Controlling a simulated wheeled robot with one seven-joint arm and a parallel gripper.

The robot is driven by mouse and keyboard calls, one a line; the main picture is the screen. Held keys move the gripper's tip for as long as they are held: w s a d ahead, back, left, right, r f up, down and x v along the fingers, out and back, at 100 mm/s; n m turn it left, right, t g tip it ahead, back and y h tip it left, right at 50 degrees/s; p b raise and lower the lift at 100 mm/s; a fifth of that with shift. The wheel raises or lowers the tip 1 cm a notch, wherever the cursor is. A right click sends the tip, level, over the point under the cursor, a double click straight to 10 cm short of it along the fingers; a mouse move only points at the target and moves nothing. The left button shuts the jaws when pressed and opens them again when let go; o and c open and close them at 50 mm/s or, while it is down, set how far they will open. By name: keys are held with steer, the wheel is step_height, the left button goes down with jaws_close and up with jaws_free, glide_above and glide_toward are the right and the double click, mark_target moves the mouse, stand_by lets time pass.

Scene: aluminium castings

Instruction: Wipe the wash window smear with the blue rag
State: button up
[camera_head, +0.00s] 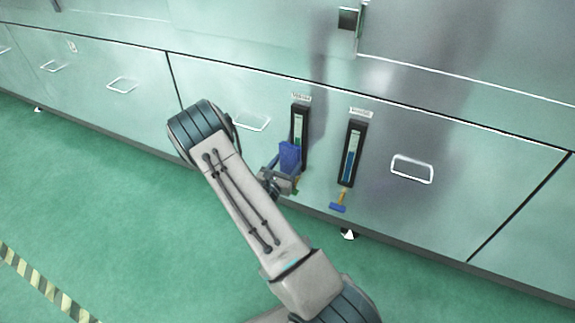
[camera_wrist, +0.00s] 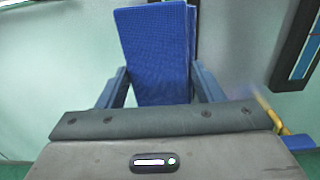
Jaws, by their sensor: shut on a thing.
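My gripper (camera_head: 281,171) is shut on the blue rag (camera_head: 289,155), which stands up between the fingers in the wrist view (camera_wrist: 155,50). In the head view the rag overlaps the lower left part of the left sight window (camera_head: 299,122), a dark-framed upright strip with a greenish inside. I cannot tell whether the rag touches it. The right sight window (camera_head: 352,153) shows a blue column and also appears at the right of the wrist view (camera_wrist: 303,48). The labels above both windows are too small to read. I cannot make out a smear; part of the left window is hidden.
A yellow-stemmed valve with a blue handle (camera_head: 338,207) hangs under the right window. Drawer handles (camera_head: 412,169) stand out from the pale metal front on both sides. The green floor (camera_head: 110,210) is clear apart from a striped line (camera_head: 40,284).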

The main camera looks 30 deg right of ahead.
steer(key=shift+p+v, duration=0.35)
steer(key=shift+v, duration=2.5)
steer(key=shift+a, duration=0.1)
steer(key=shift+v, duration=1.45)
steer(key=shift+r, duration=0.2)
